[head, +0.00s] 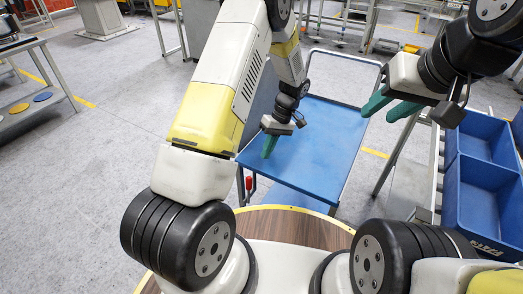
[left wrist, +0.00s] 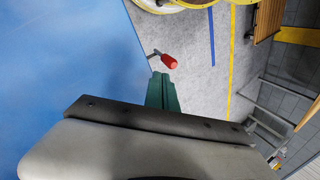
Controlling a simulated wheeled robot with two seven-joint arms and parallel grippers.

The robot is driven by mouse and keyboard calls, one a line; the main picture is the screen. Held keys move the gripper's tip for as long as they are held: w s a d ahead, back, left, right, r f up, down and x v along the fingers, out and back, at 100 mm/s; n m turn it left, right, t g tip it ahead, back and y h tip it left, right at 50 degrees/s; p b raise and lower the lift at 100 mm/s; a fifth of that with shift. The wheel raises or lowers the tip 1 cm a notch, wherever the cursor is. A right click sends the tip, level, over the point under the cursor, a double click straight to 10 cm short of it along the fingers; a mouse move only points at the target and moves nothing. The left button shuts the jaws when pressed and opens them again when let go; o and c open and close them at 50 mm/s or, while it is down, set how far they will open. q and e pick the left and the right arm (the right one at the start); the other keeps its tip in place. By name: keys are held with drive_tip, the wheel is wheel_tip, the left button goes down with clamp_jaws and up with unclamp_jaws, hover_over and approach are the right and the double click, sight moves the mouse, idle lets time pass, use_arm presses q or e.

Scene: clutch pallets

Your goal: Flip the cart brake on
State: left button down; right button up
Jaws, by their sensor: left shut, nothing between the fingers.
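A cart with a blue top (head: 315,135) stands in front of me. Its brake lever with a red handle (head: 249,183) sticks out at the cart's near left corner. In the left wrist view the red handle (left wrist: 169,62) is just beyond my fingertips, beside the edge of the blue top (left wrist: 60,60). My left gripper (head: 269,146) has green fingers, is shut and empty, and points down over the left part of the cart top. Its fingers also show in the left wrist view (left wrist: 161,90), apart from the handle. My right gripper (head: 385,108) is open and empty, raised right of the cart.
Blue bins (head: 485,190) stand on a rack at the right. A table with coloured discs (head: 30,100) is at the far left. A round wooden surface with a yellow rim (head: 285,222) lies below me. The grey floor left of the cart is clear.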

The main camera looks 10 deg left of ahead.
sight(257, 173)
idle(0.3)
use_arm(q)
drive_tip(key=x, duration=1)
